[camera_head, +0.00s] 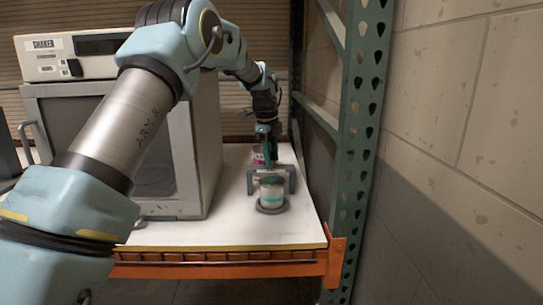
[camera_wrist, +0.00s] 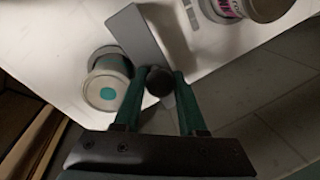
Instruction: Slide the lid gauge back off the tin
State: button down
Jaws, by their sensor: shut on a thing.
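The tin (camera_head: 271,195), white with a teal band, stands upright on a dark round base near the shelf's front right. Its lid with a teal dot shows at the left in the wrist view (camera_wrist: 107,92). The grey lid gauge (camera_head: 282,174) stands just behind the tin in the head view, with an upright end at each side. In the wrist view the gauge (camera_wrist: 136,32) is a grey bar beside the tin, and the lid looks uncovered. My gripper (camera_wrist: 160,76) is shut on the gauge's dark round knob (camera_wrist: 158,84). Whether gauge and tin touch is unclear.
A pink-labelled tin (camera_head: 258,156) stands behind the gauge, also at the top right in the wrist view (camera_wrist: 240,8). The shaker cabinet (camera_head: 190,150) is at left. A green rack post (camera_head: 362,130) stands at right. The white shelf (camera_head: 225,232) is clear in front.

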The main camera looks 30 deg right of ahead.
jog(key=shift+c, duration=2.4)
grip_release()
jog(key=shift+w+d, duration=0.1)
jog(key=shift+w, duration=0.1)
jog(key=shift+r, duration=0.1)
jog(key=b+v, duration=0.2)
jog(key=v, duration=0.8)
jog(key=shift+r, duration=0.35)
